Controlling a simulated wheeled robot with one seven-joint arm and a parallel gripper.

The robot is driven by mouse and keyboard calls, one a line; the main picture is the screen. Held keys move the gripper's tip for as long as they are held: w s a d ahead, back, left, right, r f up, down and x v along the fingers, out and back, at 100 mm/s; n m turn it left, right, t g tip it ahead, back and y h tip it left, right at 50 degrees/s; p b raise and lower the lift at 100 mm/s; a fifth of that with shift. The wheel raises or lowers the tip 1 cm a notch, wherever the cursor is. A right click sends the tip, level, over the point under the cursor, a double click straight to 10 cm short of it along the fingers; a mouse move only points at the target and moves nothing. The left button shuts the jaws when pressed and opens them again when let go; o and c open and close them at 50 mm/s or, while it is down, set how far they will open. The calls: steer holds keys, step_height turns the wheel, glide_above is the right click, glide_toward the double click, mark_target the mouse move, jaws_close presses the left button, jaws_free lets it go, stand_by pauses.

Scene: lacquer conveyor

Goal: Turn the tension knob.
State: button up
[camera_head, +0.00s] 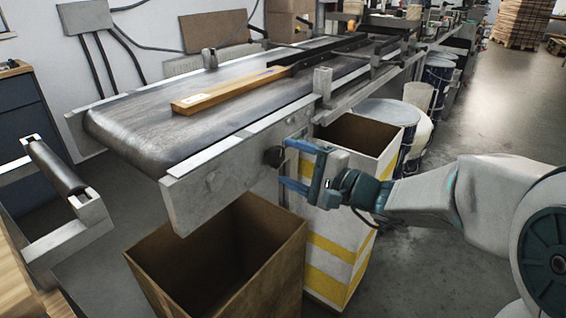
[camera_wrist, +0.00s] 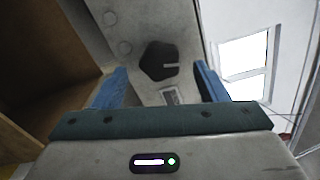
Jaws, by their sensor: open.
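The tension knob (camera_head: 273,156) is a small black knob on the side of the grey conveyor frame, near its front end. In the wrist view the knob (camera_wrist: 159,61) looks dark and faceted, with a light slot mark pointing right. My gripper (camera_head: 283,164) is open, with blue fingers, right by the knob. In the wrist view the two fingertips of my gripper (camera_wrist: 160,78) lie to the left and right of the knob, with a gap on both sides. The fingers appear apart from it, and I cannot tell the exact depth between them.
An open cardboard box (camera_head: 290,232) stands below the conveyor's front end. A white bin with yellow stripes (camera_head: 352,248) stands behind my gripper. A wooden piece (camera_head: 215,96) lies on the dark belt (camera_head: 140,118). Drums (camera_head: 388,112) stand further back, and grey floor is free at right.

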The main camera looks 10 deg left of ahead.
mark_target(280, 160)
steer(key=shift+x, duration=1.5)
steer(key=shift+c, duration=0.4)
steer(key=c, duration=0.9)
steer(key=shift+m, duration=0.4)
steer(key=m, duration=0.3)
steer(key=shift+m+p, duration=0.3)
steer(key=shift+p, duration=0.05)
steer(key=shift+m+p, duration=0.65)
steer(key=shift+m, duration=1.05)
steer(key=shift+f, duration=0.1)
